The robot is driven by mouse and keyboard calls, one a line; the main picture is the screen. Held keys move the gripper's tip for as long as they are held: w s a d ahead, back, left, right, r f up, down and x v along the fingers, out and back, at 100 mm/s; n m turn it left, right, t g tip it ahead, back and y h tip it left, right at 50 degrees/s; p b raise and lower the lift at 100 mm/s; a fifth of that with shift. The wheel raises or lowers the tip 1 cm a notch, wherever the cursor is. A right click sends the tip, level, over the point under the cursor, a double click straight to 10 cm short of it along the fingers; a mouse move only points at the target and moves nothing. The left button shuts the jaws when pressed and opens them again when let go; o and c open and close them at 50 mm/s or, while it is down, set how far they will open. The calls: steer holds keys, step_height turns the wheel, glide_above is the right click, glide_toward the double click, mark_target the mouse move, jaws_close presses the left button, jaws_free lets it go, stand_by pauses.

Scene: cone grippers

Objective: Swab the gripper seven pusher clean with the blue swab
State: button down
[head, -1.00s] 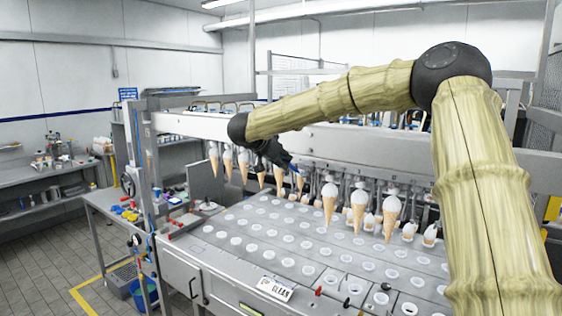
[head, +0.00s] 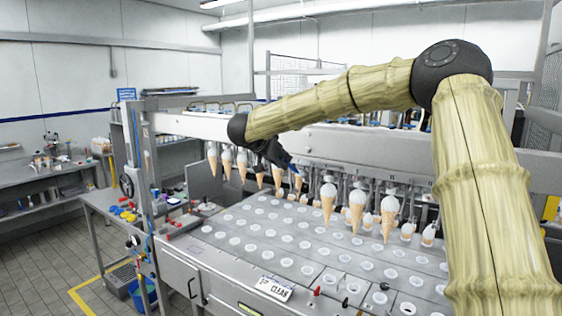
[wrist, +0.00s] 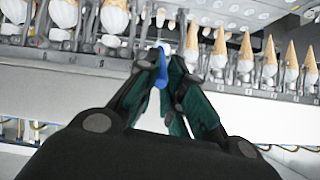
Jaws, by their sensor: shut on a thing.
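My gripper (wrist: 161,85) is shut on the blue swab (wrist: 161,62) in the wrist view, and only part of the swab shows between the fingertips. In the head view my gripper (head: 283,160) is at the row of cone grippers under the machine's beam, left of the middle. The swab tip is close to the row in the wrist view. Whether it touches a pusher I cannot tell. The gripper seven pusher is hidden or too small to pick out.
Ice cream cones (head: 329,200) hang along the row on both sides of my gripper. Below is a perforated plate (head: 330,238) with a CLEAN sign (head: 273,288) at its front edge. A side table (head: 110,212) with coloured items stands at left. The beam (head: 190,126) runs above.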

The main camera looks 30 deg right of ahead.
steer(key=shift+s, duration=0.1)
stand_by(1.4)
steer(key=s+a, duration=0.2)
steer(key=a, duration=0.3)
steer(key=shift+a, duration=0.3)
stand_by(0.5)
steer(key=shift+s, duration=0.1)
